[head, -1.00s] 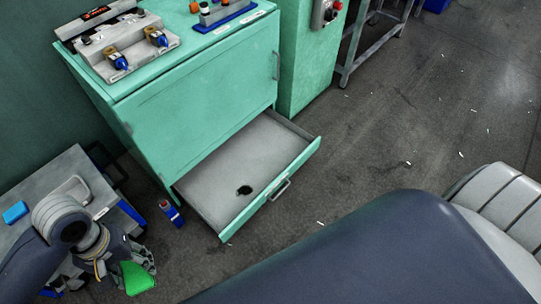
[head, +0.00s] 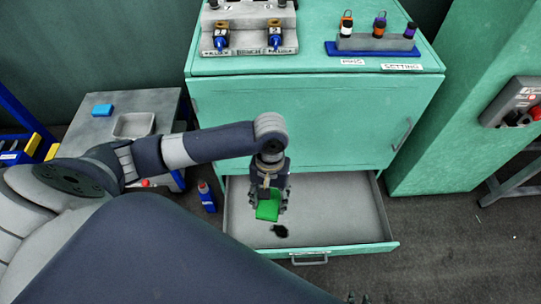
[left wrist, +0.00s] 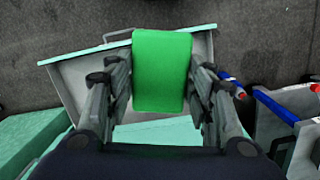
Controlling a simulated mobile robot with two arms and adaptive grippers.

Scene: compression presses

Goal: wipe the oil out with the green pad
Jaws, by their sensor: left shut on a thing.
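My left gripper (head: 268,200) is shut on the green pad (head: 267,210) and holds it over the open drawer (head: 347,205) of the green cabinet. In the left wrist view the pad (left wrist: 161,70) sits between the fingers and covers the middle of the drawer. A dark oil patch (head: 280,231) lies on the drawer floor, just below and right of the pad in the head view. I cannot tell whether the pad touches the floor; it looks apart from the oil. The oil is hidden in the left wrist view. My right gripper is not in view.
A grey side table (head: 100,133) with a blue pad (head: 102,110) and a shallow tray (head: 134,125) stands left. A blue bottle (head: 206,197) stands on the floor beside the drawer. The cabinet top (head: 313,66) carries fixtures. A control box (head: 517,103) is at right.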

